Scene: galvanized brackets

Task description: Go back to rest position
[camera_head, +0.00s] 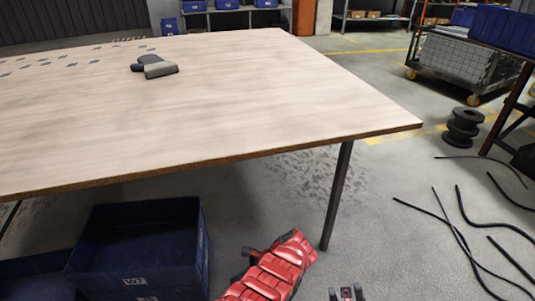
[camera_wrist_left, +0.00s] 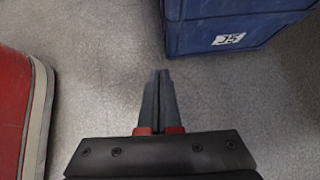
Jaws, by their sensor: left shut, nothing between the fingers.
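My left gripper (camera_wrist_left: 160,100) is shut and empty in the left wrist view. Its two dark fingers meet above bare grey floor. It touches nothing that I can see. I cannot make out its fingertips in the head view.
A wooden table (camera_head: 230,110) holds dark grey parts (camera_head: 155,67) and small scattered pieces. A blue crate (camera_head: 140,240) stands below its front edge. Another view of blue crate wall (camera_wrist_left: 225,35) is at the wrist view's upper right. Black hoses (camera_head: 460,225) and a spool (camera_head: 462,127) lie right.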

